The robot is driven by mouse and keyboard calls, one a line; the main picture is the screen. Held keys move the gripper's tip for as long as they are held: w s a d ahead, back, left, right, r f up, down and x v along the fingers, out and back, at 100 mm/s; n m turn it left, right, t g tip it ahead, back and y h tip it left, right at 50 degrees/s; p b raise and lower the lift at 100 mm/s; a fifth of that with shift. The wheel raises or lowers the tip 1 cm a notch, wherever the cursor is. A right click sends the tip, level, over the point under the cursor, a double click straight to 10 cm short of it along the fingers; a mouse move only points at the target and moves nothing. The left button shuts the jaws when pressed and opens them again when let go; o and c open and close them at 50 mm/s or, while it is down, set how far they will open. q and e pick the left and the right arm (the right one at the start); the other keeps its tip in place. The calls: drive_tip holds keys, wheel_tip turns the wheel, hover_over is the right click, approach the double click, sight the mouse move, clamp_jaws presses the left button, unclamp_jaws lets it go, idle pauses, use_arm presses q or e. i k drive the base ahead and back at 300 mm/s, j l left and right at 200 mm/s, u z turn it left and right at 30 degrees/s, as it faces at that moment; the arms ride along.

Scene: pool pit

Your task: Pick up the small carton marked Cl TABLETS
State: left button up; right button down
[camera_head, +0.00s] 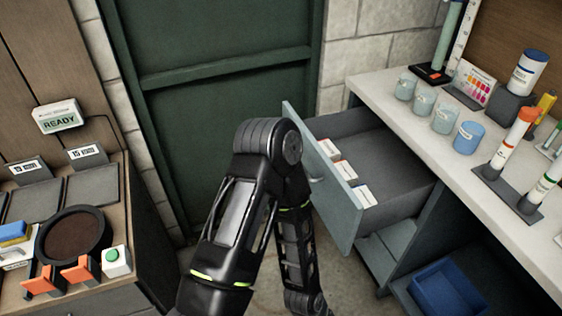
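The grey drawer (372,205) under the white counter stands pulled open. Several small white cartons lie in a row just behind its front panel. One carton (328,148) is at the far end, one (345,171) with an orange-red band is in the middle, and one (365,195) is at the near end. Their print is too small to read, so I cannot tell which is marked Cl TABLETS. One of my black arms bends in front of the drawer and runs down out of the picture. Neither gripper shows.
The white counter (405,120) holds several beakers (444,118), a colour chart (474,82) and a rack of tubes (507,190). A blue bin (447,287) sits below. A wooden bench with a round dark dish (73,235) stands left. A green door (215,60) is behind.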

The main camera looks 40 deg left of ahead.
sight(349, 176)
drive_tip(key=u, duration=1)
drive_tip(key=i+l, duration=0.35)
drive_tip(key=i, duration=0.25)
drive_tip(key=l+z, duration=0.05)
